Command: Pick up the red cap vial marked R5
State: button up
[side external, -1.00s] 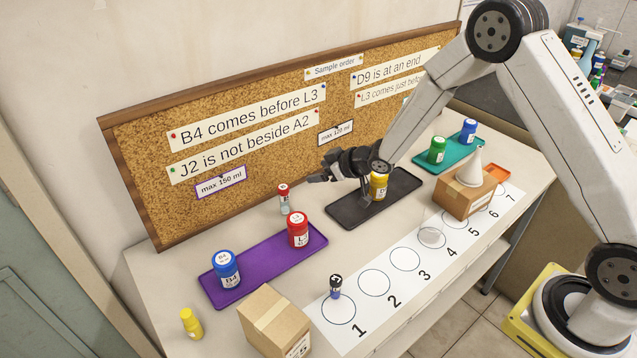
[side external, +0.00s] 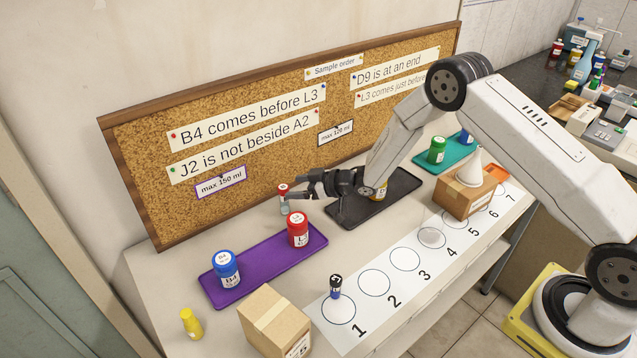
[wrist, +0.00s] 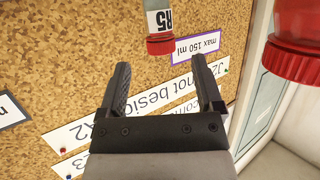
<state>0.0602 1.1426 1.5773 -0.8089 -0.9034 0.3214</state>
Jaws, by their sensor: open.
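The red cap vial marked R5 (side external: 284,202) stands upright on the bench behind the purple tray. In the wrist view the vial (wrist: 159,20) appears inverted, its R5 label readable and its red cap nearest the fingers. My gripper (side external: 302,188) is open and empty, close to the right of the vial in the side view. In the wrist view the two fingers (wrist: 160,62) spread to either side, and the vial lies just beyond the tips, roughly centred between them. Any touch cannot be made out.
A red-capped jar L3 (side external: 298,230) and a blue jar B4 (side external: 226,268) stand on the purple tray (side external: 262,268). The jar L3 (wrist: 295,50) is near at the right in the wrist view. The corkboard (side external: 240,170) rises behind. A dark tray (side external: 405,184) holds a yellow jar (side external: 380,192).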

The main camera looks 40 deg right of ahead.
aim_at(287, 188)
jog(key=shift+w+a+f, duration=0.2)
jog(key=shift+w+a, duration=0.15)
jog(key=shift+w, duration=0.15)
jog(key=shift+w+a, duration=0.1)
jog(key=shift+x, duration=2.5)
jog(key=shift+c, duration=0.2)
grip_shut()
